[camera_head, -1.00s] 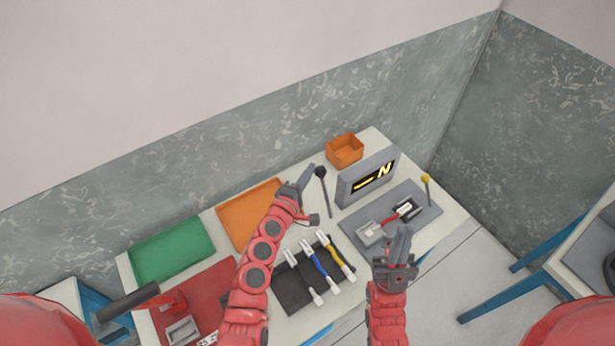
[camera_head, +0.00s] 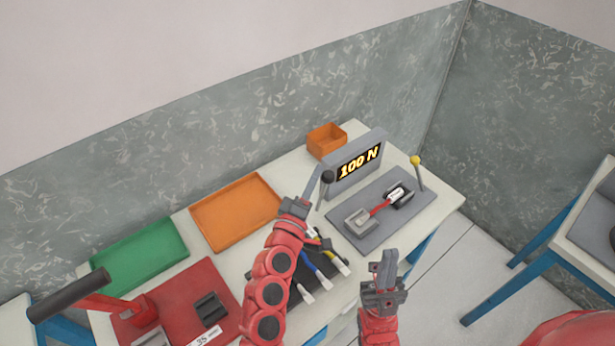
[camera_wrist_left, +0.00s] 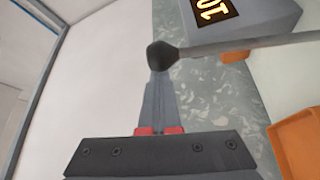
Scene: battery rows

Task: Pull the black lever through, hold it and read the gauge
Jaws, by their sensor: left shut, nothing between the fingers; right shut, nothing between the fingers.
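The black lever (camera_head: 328,177) has a round black knob on a thin stem and leans right, towards the gauge. The gauge (camera_head: 359,162) is a grey box whose lit display reads "100 N". My left gripper (camera_head: 314,181) is shut, its fingertips against or very close to the left side of the knob. In the left wrist view, the knob (camera_wrist_left: 161,56) is just beyond the shut fingertips (camera_wrist_left: 158,82), not between them. My right gripper (camera_head: 388,262) is shut and empty near the table's front edge. A red cable piece (camera_head: 381,207) lies across two grey clamps on the grey plate.
A yellow-knobbed lever (camera_head: 415,161) stands at the plate's right. An orange box (camera_head: 325,141) is behind the gauge. Orange (camera_head: 237,212) and green (camera_head: 140,258) trays lie left. Blue and yellow cables (camera_head: 317,266) lie on a dark mat, partly behind my left arm.

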